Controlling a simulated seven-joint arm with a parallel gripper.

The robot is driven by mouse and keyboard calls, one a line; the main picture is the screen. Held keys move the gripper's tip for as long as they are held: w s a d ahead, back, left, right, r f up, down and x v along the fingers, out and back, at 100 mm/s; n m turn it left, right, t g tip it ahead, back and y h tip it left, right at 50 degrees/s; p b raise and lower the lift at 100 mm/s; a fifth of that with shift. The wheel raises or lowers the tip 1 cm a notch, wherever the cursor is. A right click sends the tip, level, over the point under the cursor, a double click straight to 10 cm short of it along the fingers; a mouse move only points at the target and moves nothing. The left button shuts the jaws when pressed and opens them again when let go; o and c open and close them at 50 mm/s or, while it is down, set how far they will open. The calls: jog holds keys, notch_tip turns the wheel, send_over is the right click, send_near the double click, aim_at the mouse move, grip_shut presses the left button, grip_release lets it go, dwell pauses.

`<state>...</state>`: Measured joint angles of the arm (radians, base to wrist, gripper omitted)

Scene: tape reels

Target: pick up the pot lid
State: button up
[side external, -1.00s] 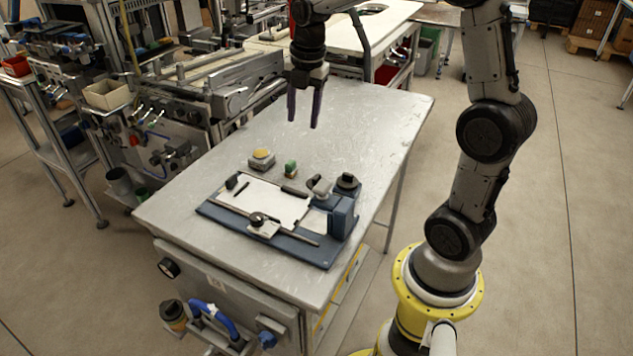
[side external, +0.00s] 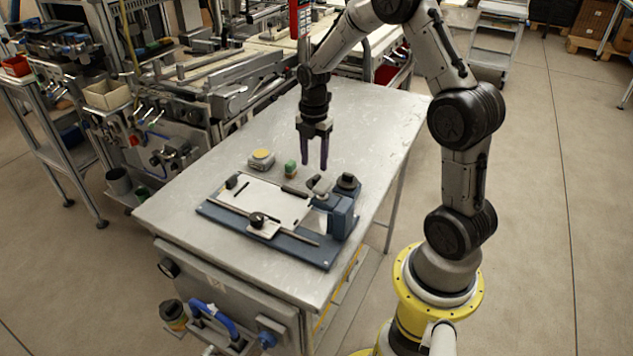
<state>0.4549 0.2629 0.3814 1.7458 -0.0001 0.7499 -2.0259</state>
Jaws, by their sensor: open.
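I cannot make out a clear pot lid in the side view. My gripper (side external: 314,165) is open and empty, fingers pointing down, above the metal table (side external: 372,118). In the picture its tips are just above the fixture's back edge and right of a small green piece (side external: 291,169). A blue fixture (side external: 340,222) with a white plate (side external: 270,203) and black knobs lies on the table's nearer part. The gripper appears apart from all of them.
The back right of the table is bare. Machinery with a beige bin (side external: 107,95) stands along the left. A blue handle (side external: 213,315) and a round yellow-and-black part (side external: 173,314) are at the table's front side.

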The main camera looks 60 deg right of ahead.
aim_at(316, 176)
jog(key=f, duration=0.5)
jog(key=shift+s+d, duration=0.1)
jog(key=shift+s, duration=0.2)
jog(key=shift+c, duration=0.3)
grip_shut()
